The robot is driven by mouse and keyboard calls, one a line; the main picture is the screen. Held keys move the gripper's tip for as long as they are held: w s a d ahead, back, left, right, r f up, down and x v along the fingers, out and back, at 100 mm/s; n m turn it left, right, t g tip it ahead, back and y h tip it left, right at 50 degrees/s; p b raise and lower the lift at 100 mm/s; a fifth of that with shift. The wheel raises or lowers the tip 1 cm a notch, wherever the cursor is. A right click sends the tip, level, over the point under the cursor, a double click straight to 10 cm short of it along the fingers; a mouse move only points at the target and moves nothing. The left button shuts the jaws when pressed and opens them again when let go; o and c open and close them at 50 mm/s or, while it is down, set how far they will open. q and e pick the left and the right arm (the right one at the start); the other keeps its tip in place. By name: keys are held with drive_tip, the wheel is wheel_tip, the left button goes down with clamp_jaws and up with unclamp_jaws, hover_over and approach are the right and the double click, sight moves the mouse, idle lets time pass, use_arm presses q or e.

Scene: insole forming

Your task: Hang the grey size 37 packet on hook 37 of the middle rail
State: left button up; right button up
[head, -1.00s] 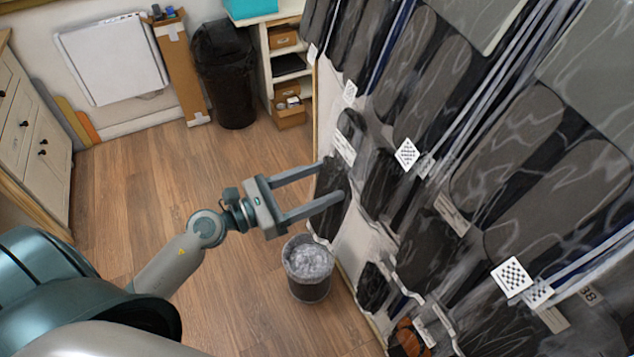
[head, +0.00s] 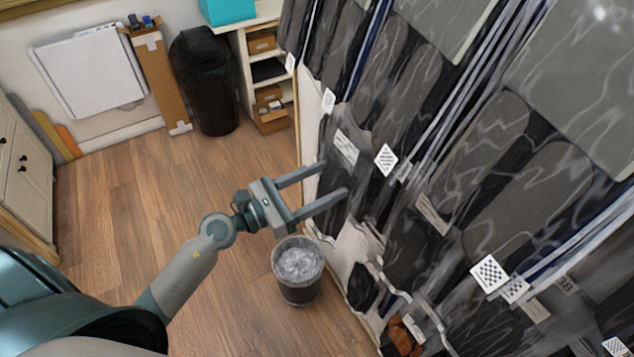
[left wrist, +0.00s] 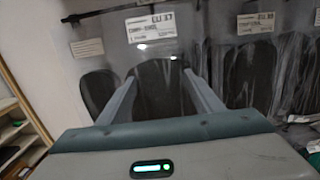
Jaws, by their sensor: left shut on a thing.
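My left gripper (head: 333,180) reaches from the left to the rack of packets. It is shut on a clear packet (head: 340,168) with a dark grey insole and a white label. In the left wrist view the packet (left wrist: 160,78) stands between the two fingers, and its label (left wrist: 148,20) reads EU 37. The packet is upright, close in front of the rack's hanging packets. My right gripper is not in view.
Many insole packets (head: 510,150) hang in rows on the rack at the right. A second packet (left wrist: 255,65), labelled EU 38 or similar, is right beside the held one. A waste bin (head: 299,270) stands on the floor below my gripper. The floor at left is clear.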

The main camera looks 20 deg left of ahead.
sight(331, 180)
use_arm(q)
drive_tip(key=shift+p+x, duration=0.3)
drive_tip(key=shift+x, duration=1.4)
drive_tip(key=shift+w+d+f, duration=0.3)
drive_tip(key=shift+w+f, duration=0.05)
drive_tip(key=shift+f, duration=0.1)
drive_tip(key=shift+w+f, duration=0.1)
drive_tip(key=shift+f, duration=0.05)
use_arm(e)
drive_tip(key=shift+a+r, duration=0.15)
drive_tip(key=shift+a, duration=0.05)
use_arm(q)
drive_tip(key=shift+d, duration=0.1)
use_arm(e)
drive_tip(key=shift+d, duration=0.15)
use_arm(q)
drive_tip(key=o, duration=1.5)
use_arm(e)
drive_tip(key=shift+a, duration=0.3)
use_arm(q)
drive_tip(key=shift+f+b, duration=0.1)
drive_tip(key=shift+b, duration=0.2)
